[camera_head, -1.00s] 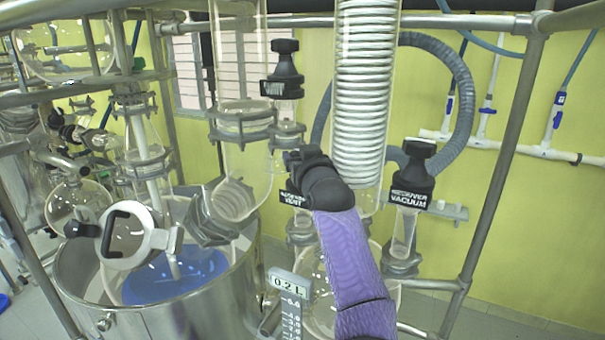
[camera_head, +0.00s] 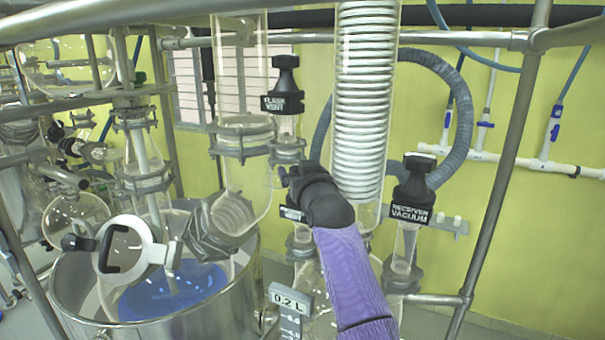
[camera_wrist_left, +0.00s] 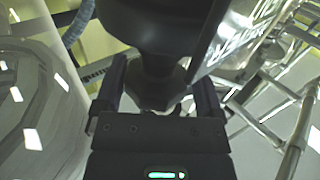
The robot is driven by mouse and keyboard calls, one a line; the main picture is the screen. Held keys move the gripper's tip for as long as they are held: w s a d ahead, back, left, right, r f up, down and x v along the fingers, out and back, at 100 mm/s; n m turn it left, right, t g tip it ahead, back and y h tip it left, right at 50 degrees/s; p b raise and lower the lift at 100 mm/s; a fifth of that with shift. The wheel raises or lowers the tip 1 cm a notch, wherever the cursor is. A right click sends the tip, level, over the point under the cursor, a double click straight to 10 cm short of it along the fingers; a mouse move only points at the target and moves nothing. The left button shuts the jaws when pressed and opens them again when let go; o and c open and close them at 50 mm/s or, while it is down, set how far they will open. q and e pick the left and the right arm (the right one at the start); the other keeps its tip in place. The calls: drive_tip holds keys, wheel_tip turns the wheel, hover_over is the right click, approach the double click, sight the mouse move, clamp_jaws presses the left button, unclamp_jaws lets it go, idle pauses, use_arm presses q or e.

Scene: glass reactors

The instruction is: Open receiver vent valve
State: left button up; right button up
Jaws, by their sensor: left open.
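The receiver vent valve is black and stands below the flask vent valve (camera_head: 284,90). In the head view my left gripper (camera_head: 285,178) and purple arm hide most of it; only part of its dark label plate (camera_head: 291,214) shows. In the left wrist view the black valve body (camera_wrist_left: 155,50) sits between the two fingers of my left gripper (camera_wrist_left: 160,88), with its lettered plate (camera_wrist_left: 240,32) to the right. The fingers are open, one on each side of the narrower part. I cannot tell whether they touch it. My right gripper is not in view.
The receiver vacuum valve (camera_head: 412,195) stands to the right. A glass coil condenser (camera_head: 362,110) rises close behind my arm. A steel vessel (camera_head: 215,300) with blue liquid is at lower left. Metal frame poles (camera_head: 500,170) flank the area.

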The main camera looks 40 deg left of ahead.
use_arm(q)
drive_tip(key=b+v, duration=0.1)
drive_tip(key=v, duration=0.6)
drive_tip(key=shift+d, duration=0.4)
drive_tip(key=shift+s, duration=0.15)
